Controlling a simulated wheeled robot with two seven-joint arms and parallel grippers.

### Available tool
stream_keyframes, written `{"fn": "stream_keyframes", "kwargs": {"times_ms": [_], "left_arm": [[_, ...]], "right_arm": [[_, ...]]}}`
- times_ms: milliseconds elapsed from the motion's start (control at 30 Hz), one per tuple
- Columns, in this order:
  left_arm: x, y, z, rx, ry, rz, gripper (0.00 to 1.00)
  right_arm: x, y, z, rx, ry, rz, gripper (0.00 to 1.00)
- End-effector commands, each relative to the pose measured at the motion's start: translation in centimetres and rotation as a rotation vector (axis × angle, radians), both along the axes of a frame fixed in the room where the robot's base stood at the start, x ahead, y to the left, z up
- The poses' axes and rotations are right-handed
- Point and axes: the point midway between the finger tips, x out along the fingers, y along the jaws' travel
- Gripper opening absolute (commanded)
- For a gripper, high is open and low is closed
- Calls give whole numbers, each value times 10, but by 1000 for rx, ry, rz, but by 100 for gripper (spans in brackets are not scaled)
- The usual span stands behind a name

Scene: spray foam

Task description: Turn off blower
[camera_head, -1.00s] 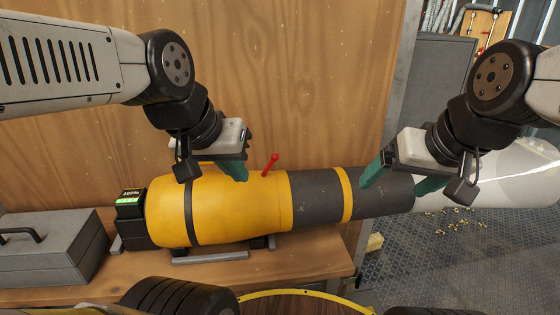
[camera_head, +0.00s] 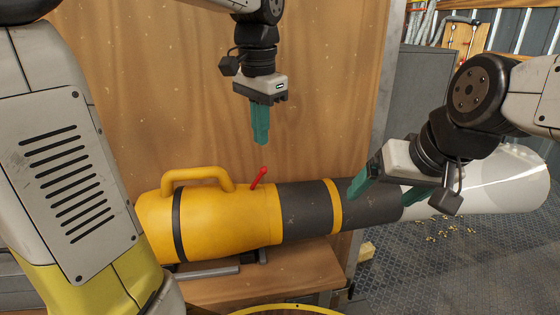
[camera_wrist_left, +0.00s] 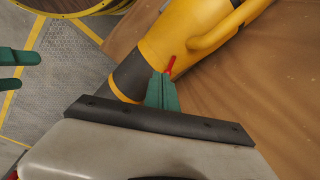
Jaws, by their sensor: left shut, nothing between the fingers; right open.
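The yellow and black blower (camera_head: 235,212) lies on its side on a wooden bench, its wide nozzle end pointing right. A red lever (camera_head: 259,178) stands on top of its body, tilted to the right, beside the yellow handle (camera_head: 200,172). My left gripper (camera_head: 261,140) is shut and empty, pointing down above the lever and apart from it. In the left wrist view its green fingers (camera_wrist_left: 162,92) are together, with the red lever (camera_wrist_left: 170,65) just beyond the tips. My right gripper (camera_head: 388,192) is open around the blower's dark tube. Whether its fingers touch the tube I cannot tell.
The wooden bench (camera_head: 290,288) ends below the tube, with a metal floor (camera_head: 420,265) to the right. A wooden panel (camera_head: 330,90) stands behind the blower. A pale cone (camera_head: 490,185) extends from the tube's right end. My left arm hides the blower's left end.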

Motion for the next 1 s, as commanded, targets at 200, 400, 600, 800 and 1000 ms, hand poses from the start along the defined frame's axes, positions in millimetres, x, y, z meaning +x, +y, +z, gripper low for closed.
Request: {"fn": "stream_keyframes", "kwargs": {"times_ms": [200, 400, 600, 800, 1000], "left_arm": [[47, -37, -2, 136, 135, -196, 0], [77, -69, -10, 236, 246, -337, 0], [91, -88, -18, 291, 313, -411, 0], [94, -93, -19, 306, 330, -430, 0], [94, -92, -19, 305, 330, -429, 0]], "right_arm": [[0, 0, 0, 0, 0, 0, 87], [0, 0, 0, 0, 0, 0, 87], [0, 0, 0, 0, 0, 0, 87], [0, 0, 0, 0, 0, 0, 87], [0, 0, 0, 0, 0, 0, 87]]}}
